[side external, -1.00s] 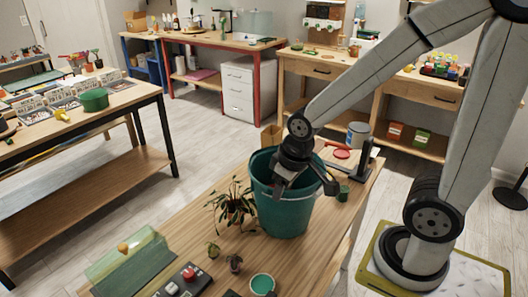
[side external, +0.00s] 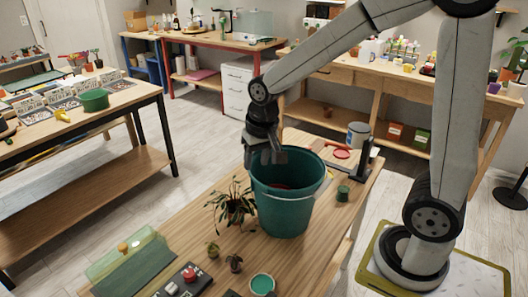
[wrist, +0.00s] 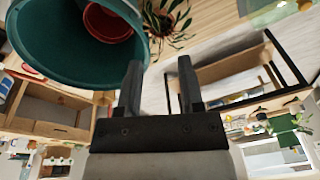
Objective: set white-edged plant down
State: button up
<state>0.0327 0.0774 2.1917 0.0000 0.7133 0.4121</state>
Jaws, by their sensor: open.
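A plant with narrow arching leaves (side external: 233,208) stands on the wooden table, left of a large green bucket (side external: 284,215). It also shows at the top of the wrist view (wrist: 166,22); white leaf edges are hard to make out. My gripper (side external: 265,160) is beside and above the bucket's far left rim, higher than the plant and apart from it. In the wrist view its two fingers (wrist: 159,70) are spread with nothing between them. Inside the bucket is a red round thing (wrist: 108,22), mostly hidden in the side view.
Two small plants (side external: 235,263) and a green cup (side external: 262,284) sit near the table's front. A control box with a red button (side external: 185,278) and a clear green cover (side external: 128,255) lie at the left. A small green pot (side external: 343,193) stands right of the bucket.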

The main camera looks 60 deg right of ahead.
jog(key=w+d+m+g, duration=0.1)
jog(key=w+d+m, duration=0.2)
jog(key=w+m, duration=0.7)
jog(key=m, duration=0.1)
send_over(226, 203)
jog(key=shift+g, duration=0.4)
notch_tip(226, 203, down, 18)
jog(key=shift+f, duration=0.5)
jog(key=shift+w+f, duration=0.1)
jog(key=shift+f, duration=2.5)
jog(key=shift+c, duration=0.2)
grip_shut()
